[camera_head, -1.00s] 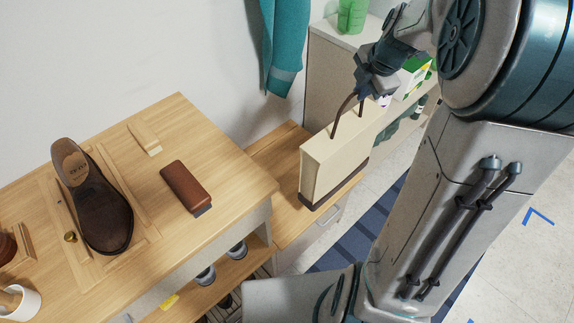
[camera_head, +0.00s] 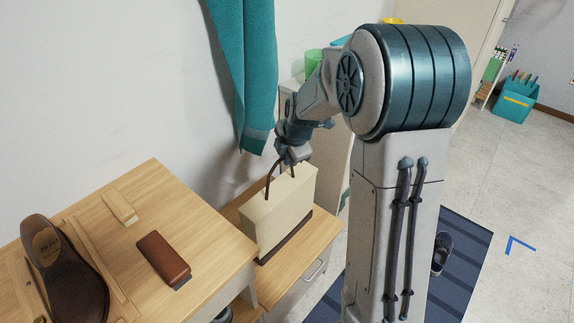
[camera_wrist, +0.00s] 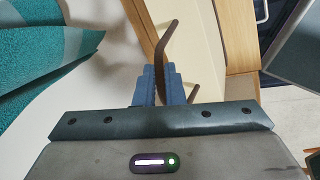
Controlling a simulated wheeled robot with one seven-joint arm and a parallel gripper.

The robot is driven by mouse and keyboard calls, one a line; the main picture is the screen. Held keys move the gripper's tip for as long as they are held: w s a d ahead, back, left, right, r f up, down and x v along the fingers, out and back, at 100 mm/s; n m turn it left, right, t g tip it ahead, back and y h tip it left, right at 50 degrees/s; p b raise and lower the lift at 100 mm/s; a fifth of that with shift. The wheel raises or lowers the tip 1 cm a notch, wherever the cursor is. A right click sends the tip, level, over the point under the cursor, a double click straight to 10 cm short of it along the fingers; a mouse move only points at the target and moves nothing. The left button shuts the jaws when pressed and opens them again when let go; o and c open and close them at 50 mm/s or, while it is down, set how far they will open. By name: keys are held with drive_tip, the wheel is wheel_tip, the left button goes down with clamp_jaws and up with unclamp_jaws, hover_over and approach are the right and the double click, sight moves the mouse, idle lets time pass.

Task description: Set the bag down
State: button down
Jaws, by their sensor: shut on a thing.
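The bag (camera_head: 282,208) is a cream, boxy bag with a dark brown base and dark handles. In the head view it is upright over the low wooden bench (camera_head: 317,237), between the workbench and my arm. I cannot tell whether its base touches the bench top. My gripper (camera_head: 290,160) is above the bag, shut on its handle. In the wrist view the blue fingers (camera_wrist: 163,84) close around the brown handle (camera_wrist: 166,40), with the bag's cream side (camera_wrist: 200,35) beyond.
A wooden workbench (camera_head: 215,235) at left holds a brown shoe (camera_head: 70,275), a brush (camera_head: 163,258) and a wood block (camera_head: 120,208). A teal cloth (camera_head: 245,75) hangs on the wall behind. A cabinet (camera_head: 335,160) stands behind my arm. A blue striped rug (camera_head: 455,265) lies at right.

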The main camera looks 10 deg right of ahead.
sight(287, 185)
drive_tip(key=shift+f, duration=1.9)
drive_tip(key=c, duration=1.5)
unclamp_jaws()
drive_tip(key=shift+f, duration=0.15)
drive_tip(key=v, duration=1.2)
drive_tip(key=shift+s+a+r+m+g+h, duration=0.2)
drive_tip(key=shift+s+a+m+g, duration=0.1)
drive_tip(key=shift+s+m, duration=3.4)
drive_tip(key=shift+s+a+r+m+g+h, duration=0.2)
drive_tip(key=shift+s+m+g, duration=0.1)
drive_tip(key=shift+s+m, duration=3.4)
drive_tip(key=shift+s+a+r+m+g+h, duration=0.1)
drive_tip(key=shift+s+a+m+g+h, duration=0.15)
drive_tip(key=shift+s+m, duration=3.45)
drive_tip(key=shift+s+n, duration=0.4)
